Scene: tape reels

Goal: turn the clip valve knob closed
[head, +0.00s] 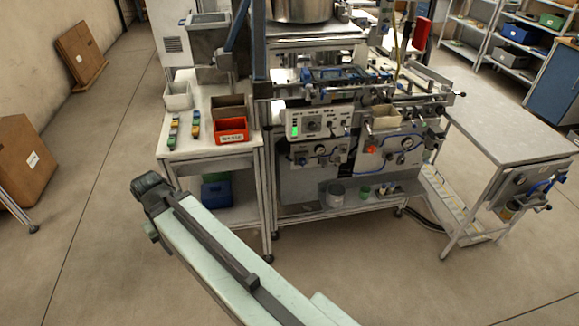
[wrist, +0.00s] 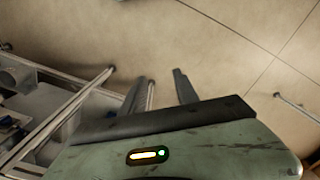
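The machine (head: 310,140) stands upper centre in the head view, with several small knobs, dials and hoses on its front panels. An orange-red knob-like part (head: 371,149) shows on its right panel. I cannot tell which part is the clip valve knob or how it is turned. My gripper (wrist: 160,84) is open and empty in the wrist view, its two dark fingers apart above bare floor. In the head view my arm reaches up and left, left of and apart from the machine; I cannot make out the fingers there.
A white side table (head: 205,150) with a red bin (head: 231,131) stands left of the machine. A grey bench (head: 505,125) stands at right. Cardboard boxes (head: 25,165) are at far left. The floor (head: 100,270) at left and front is clear. Table legs and shelving show in the wrist view's left.

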